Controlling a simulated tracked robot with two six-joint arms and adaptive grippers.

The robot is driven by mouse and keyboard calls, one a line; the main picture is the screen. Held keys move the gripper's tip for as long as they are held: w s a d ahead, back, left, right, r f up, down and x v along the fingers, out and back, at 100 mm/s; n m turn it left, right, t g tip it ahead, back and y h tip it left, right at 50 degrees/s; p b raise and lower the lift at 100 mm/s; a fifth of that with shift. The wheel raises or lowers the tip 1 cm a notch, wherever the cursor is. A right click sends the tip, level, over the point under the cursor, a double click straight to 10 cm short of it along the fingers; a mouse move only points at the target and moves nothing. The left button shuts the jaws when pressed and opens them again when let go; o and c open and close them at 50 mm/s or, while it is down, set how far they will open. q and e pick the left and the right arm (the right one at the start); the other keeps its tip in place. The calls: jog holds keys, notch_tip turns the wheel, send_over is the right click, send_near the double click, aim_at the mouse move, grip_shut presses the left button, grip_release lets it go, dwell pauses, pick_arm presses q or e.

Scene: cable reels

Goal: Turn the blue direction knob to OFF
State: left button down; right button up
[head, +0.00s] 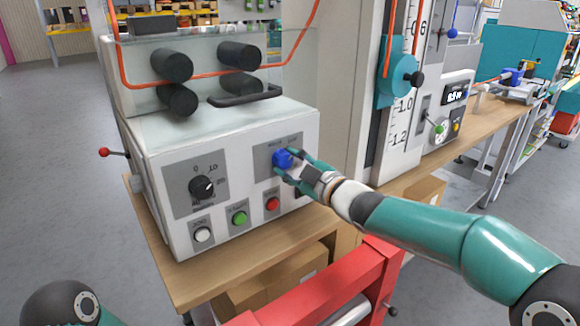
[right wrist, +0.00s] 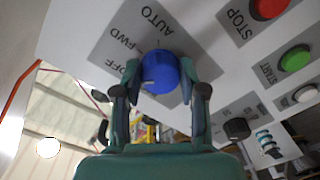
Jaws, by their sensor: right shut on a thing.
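The blue direction knob (head: 282,159) sits on a grey label plate at the upper right of the white machine's front panel. In the right wrist view the knob (right wrist: 160,72) is between the two fingers of my right gripper (right wrist: 162,88). The words OFF, FWD and AUTO are printed around it. I cannot tell for certain which word the knob points at. In the head view my right gripper (head: 290,167) is shut on the knob from the front right. Only a piece of my left arm shows at the lower left; its gripper is out of view.
Below the knob are a red button (head: 272,204), a green button (head: 239,218) and a white button (head: 203,235). A black dial (head: 202,187) is to the left. Black rollers (head: 172,66) and an orange cable are above. A red frame (head: 330,290) stands in front.

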jog(key=shift+f, duration=0.1)
jog(key=o, duration=1.1)
jog(key=shift+o, duration=0.2)
jog(key=v, duration=1.2)
jog(key=shift+a+f, duration=0.1)
